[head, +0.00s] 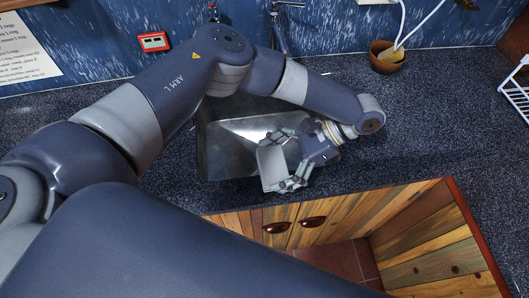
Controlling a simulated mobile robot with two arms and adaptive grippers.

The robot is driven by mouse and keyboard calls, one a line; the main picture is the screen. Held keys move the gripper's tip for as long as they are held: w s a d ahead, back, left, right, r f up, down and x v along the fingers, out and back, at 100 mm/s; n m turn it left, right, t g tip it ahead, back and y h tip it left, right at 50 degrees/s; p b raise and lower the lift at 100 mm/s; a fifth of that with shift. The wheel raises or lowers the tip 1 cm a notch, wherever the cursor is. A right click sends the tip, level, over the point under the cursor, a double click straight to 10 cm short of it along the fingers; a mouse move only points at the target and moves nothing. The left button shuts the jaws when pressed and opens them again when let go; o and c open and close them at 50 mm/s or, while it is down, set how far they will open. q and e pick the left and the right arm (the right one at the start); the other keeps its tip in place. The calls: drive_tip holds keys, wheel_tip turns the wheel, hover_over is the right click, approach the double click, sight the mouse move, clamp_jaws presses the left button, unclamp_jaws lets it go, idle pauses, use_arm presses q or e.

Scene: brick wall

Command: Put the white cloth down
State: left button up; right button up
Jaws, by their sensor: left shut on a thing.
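My left arm reaches in from the left and bends down over the sink. My left gripper (286,163) is above the right part of the sink, near its front edge. It is shut on the white cloth (271,166), a small pale grey-white flat piece between the fingers. The cloth is held over the sink and partly covered by the fingers. My right gripper is not in view.
The metal sink (222,154) is set in a dark speckled counter (440,120). A brown bowl (383,60) stands at the back right, and a white wire rack (515,95) at the right edge. Wooden cabinets (420,250) are below. The counter right of the sink is clear.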

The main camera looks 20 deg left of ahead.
use_arm(q)
drive_tip(key=w+a+f+m+t+y+b, duration=0.1)
drive_tip(key=w+a+f+m+t+b, duration=0.15)
drive_tip(key=a, duration=0.45)
drive_tip(key=w+a+f+m+t+y+b, duration=0.1)
drive_tip(key=w+a+m+t+b, duration=0.2)
drive_tip(key=a, duration=0.4)
drive_tip(key=shift+n+g, duration=0.25)
drive_tip(key=shift+g, duration=0.4)
drive_tip(key=f+b, duration=0.2)
drive_tip(key=f, duration=0.3)
drive_tip(key=a+f+b, duration=0.1)
drive_tip(key=f+b, duration=0.1)
drive_tip(key=f, duration=0.4)
drive_tip(key=a+f+b, duration=0.1)
drive_tip(key=f+b, duration=0.2)
drive_tip(key=f, duration=0.2)
drive_tip(key=shift+w+a+f, duration=0.15)
drive_tip(key=shift+w+f, duration=0.1)
drive_tip(key=shift+f, duration=0.1)
drive_tip(key=o, duration=0.7)
drive_tip(key=shift+f, duration=0.1)
